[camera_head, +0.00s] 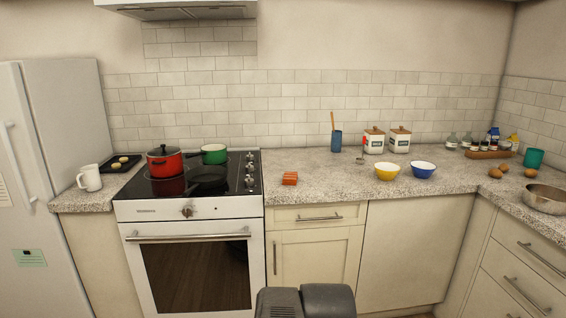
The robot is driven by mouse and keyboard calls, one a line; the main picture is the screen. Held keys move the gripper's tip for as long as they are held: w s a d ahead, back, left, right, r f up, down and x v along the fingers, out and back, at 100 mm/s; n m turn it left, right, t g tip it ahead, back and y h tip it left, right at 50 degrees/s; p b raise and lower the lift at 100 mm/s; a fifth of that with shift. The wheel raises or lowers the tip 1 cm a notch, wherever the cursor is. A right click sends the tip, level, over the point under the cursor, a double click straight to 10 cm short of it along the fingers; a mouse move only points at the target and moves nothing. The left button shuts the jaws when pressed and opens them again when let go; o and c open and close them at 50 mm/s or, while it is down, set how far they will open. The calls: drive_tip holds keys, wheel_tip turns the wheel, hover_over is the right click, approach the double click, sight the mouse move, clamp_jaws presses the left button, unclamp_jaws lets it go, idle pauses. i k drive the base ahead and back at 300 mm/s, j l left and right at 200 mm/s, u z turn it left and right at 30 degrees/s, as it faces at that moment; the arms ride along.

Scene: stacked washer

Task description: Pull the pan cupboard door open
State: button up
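A cream cupboard door (318,257) stands shut below the counter, just right of the oven. It has a vertical metal bar handle (275,257) near its left edge. A wider plain cream panel (410,250) to its right shows no handle. Nothing marks which front is the pan cupboard; the door with the vertical handle fits best. Dark grey rounded parts of my own body show at the bottom middle and cover the lower part of the door. My gripper cannot be made out in this view.
A shut drawer (317,216) with a horizontal handle sits above the door. The oven (197,267) is on the left, with its long handle sticking out. Drawers (525,260) with bar handles stand on the right.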

sight(295, 257)
drive_tip(key=j+z, duration=0.1)
drive_tip(key=j, duration=0.45)
drive_tip(key=i+j+z, duration=0.3)
drive_tip(key=i+j, duration=0.2)
drive_tip(key=i, duration=0.15)
